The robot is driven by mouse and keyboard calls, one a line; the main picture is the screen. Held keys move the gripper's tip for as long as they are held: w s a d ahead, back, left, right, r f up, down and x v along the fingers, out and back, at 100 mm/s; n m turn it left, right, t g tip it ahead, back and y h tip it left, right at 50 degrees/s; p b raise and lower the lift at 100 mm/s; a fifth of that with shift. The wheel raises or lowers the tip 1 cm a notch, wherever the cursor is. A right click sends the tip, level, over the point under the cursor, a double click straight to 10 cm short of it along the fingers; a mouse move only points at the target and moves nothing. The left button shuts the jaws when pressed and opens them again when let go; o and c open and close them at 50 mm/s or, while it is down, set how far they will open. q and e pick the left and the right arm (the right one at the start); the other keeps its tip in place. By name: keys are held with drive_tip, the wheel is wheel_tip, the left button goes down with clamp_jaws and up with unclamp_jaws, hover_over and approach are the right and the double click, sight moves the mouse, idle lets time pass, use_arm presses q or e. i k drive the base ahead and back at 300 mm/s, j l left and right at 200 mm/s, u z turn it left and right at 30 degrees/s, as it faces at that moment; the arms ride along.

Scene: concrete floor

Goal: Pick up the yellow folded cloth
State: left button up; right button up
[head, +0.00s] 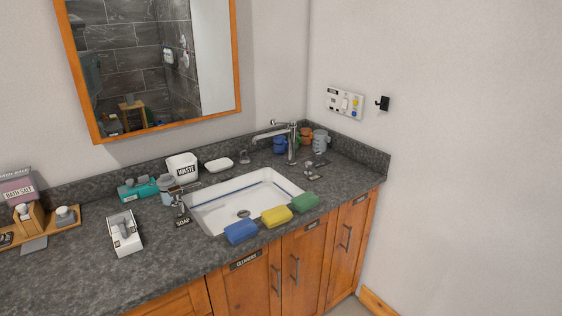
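The yellow folded cloth (276,215) lies on the front rim of the counter, at the near edge of the white sink. It sits between a blue folded cloth (241,231) on its left and a green folded cloth (305,202) on its right, with small gaps between them. Nothing covers it. Neither of my grippers shows in the head view.
The white sink (215,213) has a tall chrome faucet (291,143) behind it. A soap dispenser (180,205) stands left of the sink, near a white holder (124,232). Cups (320,139) stand at the back right. The grey counter (75,270) is clear at front left.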

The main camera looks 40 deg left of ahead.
sight(272, 218)
drive_tip(key=u, duration=1.3)
